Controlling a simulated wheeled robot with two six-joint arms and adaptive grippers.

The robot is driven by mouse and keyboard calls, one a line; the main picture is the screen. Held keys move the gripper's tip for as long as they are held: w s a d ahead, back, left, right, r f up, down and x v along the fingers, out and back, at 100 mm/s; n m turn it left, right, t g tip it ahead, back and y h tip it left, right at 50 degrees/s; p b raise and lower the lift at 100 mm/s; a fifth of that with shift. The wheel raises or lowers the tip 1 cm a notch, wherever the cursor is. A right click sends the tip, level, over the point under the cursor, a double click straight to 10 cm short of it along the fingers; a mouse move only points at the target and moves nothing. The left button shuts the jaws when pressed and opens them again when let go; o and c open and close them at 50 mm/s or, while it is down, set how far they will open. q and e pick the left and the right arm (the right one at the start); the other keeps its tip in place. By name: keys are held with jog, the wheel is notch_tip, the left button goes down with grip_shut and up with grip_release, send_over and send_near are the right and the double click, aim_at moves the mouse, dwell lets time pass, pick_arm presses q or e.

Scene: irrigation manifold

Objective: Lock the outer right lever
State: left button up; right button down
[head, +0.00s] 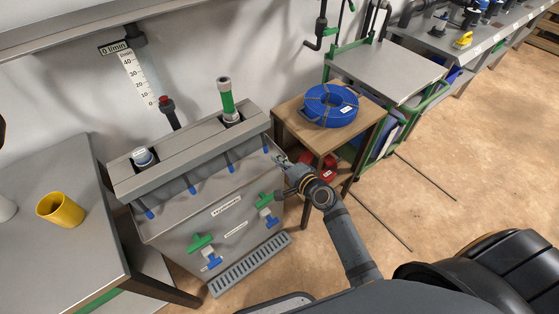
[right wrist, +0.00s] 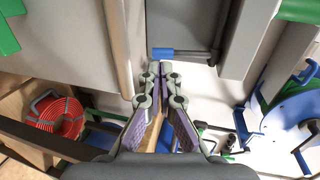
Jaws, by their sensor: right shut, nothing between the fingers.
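The grey manifold box (head: 190,222) stands against the wall, with several blue-handled levers along its upper front edge. The outer right lever (head: 265,148) is at the right end of that row and points down and outward. In the right wrist view a blue lever handle (right wrist: 178,52) lies level on a dark rod, just beyond my fingertips. My right gripper (head: 281,160) is at the box's right front corner, beside the outer right lever; its fingers (right wrist: 160,68) are shut and empty. I cannot tell whether they touch the handle. My left gripper is not in view.
A wooden stand with a blue hose coil (head: 331,105) is right of the box. Green-and-blue valves (head: 266,208) are on the box's front, above a floor grate (head: 250,264). A table with a yellow cup (head: 60,209) is at left. Floor at right is mostly clear.

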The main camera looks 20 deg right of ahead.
jog(key=v, duration=1)
jog(key=s+d+f+n+g+h+p, duration=0.2)
jog(key=s+d+f, duration=0.15)
jog(key=f, duration=0.55)
jog(key=s+d+f+n+g+h+p, duration=0.1)
jog(key=s+d+f+n+g, duration=0.2)
jog(key=f, duration=0.6)
jog(key=s+d+f+n+g+h+p, duration=0.1)
jog(key=s+d+f+g+h+p, duration=0.1)
jog(key=s+f, duration=0.5)
pick_arm(q)
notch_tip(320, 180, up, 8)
jog(key=p, duration=0.2)
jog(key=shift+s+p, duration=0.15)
jog(key=shift+p, duration=0.2)
pick_arm(e)
jog(key=s+f+n+g, duration=0.3)
jog(key=s+f, duration=0.4)
jog(key=s, duration=0.4)
jog(key=s+f+n+g+h, duration=0.1)
jog(key=s+f+n+g, duration=0.2)
jog(key=s, duration=0.7)
notch_tip(320, 180, down, 4)
jog(key=shift+s+d+r+n, duration=0.1)
jog(key=shift+s+d+n, duration=0.35)
jog(key=shift+n, duration=0.75)
